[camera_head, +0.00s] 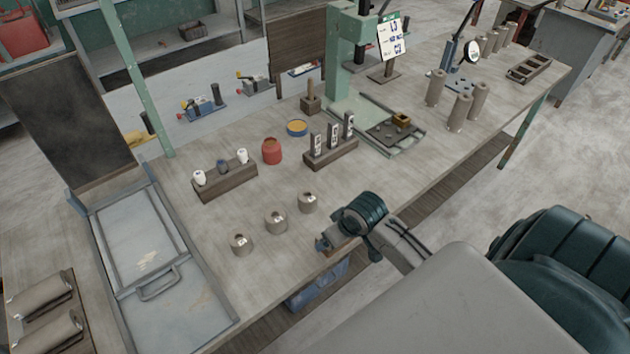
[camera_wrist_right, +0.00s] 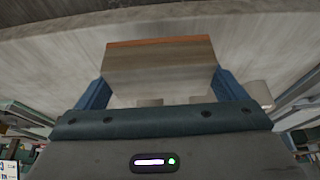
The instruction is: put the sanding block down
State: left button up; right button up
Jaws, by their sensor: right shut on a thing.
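My right gripper (camera_head: 328,243) reaches in from the right at the workbench's front edge. It is shut on the sanding block, a pale wood-grey block whose brownish part (camera_head: 340,250) shows beside the fingers in the head view. In the right wrist view the sanding block (camera_wrist_right: 160,68), with an orange-brown edge, sits between the two blue fingers. I cannot tell whether it touches the workbench (camera_head: 225,280) or hangs just above it. My left gripper is in neither view.
Three short grey clay cylinders (camera_head: 275,221) stand in a row left of the gripper. Behind are a red jar (camera_head: 271,151), a wooden rack (camera_head: 331,153) and a holder with white pieces (camera_head: 225,182). A metal tray (camera_head: 150,245) lies at left. Bare bench lies between.

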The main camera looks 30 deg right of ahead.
jog(key=w, duration=0.1)
jog(key=w+p, duration=0.1)
jog(key=w, duration=0.1)
jog(key=w+d, duration=0.1)
jog(key=w, duration=0.3)
jog(key=p, duration=0.1)
jog(key=shift+w+d+f, duration=0.25)
jog(key=shift+w+f, duration=0.1)
jog(key=shift+w, duration=0.05)
jog(key=shift+w+d, duration=0.1)
jog(key=shift+w, duration=0.4)
notch_tip(320, 180, down, 3)
jog(key=shift+s+f+p, duration=0.1)
jog(key=shift+f+p, duration=0.05)
jog(key=shift+p, duration=0.95)
jog(key=shift+f, duration=0.2)
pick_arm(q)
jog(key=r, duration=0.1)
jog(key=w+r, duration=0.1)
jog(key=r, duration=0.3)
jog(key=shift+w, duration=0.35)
pick_arm(e)
jog(key=o, duration=0.6)
jog(key=shift+f, duration=0.1)
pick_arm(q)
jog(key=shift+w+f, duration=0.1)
